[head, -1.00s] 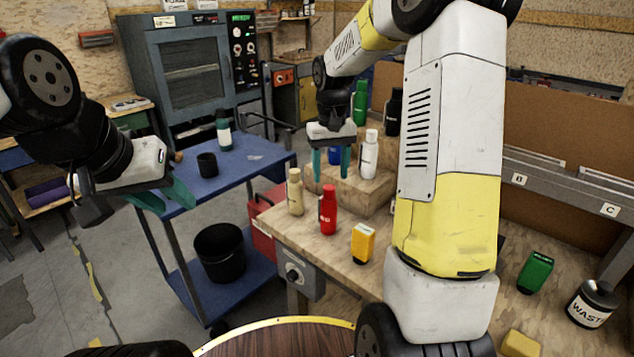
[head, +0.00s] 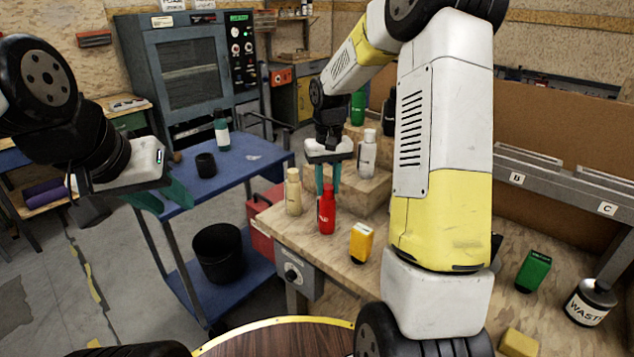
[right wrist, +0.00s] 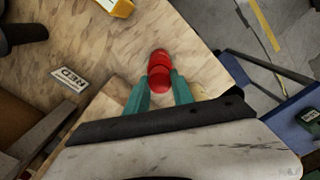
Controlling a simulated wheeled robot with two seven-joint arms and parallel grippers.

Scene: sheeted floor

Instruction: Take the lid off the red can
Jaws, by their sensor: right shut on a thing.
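The red can (head: 327,214) stands upright on the wooden bench. Its red lid (right wrist: 160,78) is between the green fingertips in the right wrist view, with the can's body (right wrist: 160,57) just beyond it. My right gripper (head: 328,186) points down over the can and is shut on the lid. I cannot tell whether any gap separates lid and can. My left gripper (head: 164,198) is open and empty, over the left side of the blue cart.
A beige bottle (head: 293,193) stands close left of the can, and a yellow box (head: 361,242) to its right. A white bottle (head: 367,152) is on a raised wooden step behind. A "RED" label (right wrist: 70,79) lies on the bench. The blue cart (head: 245,165) is left.

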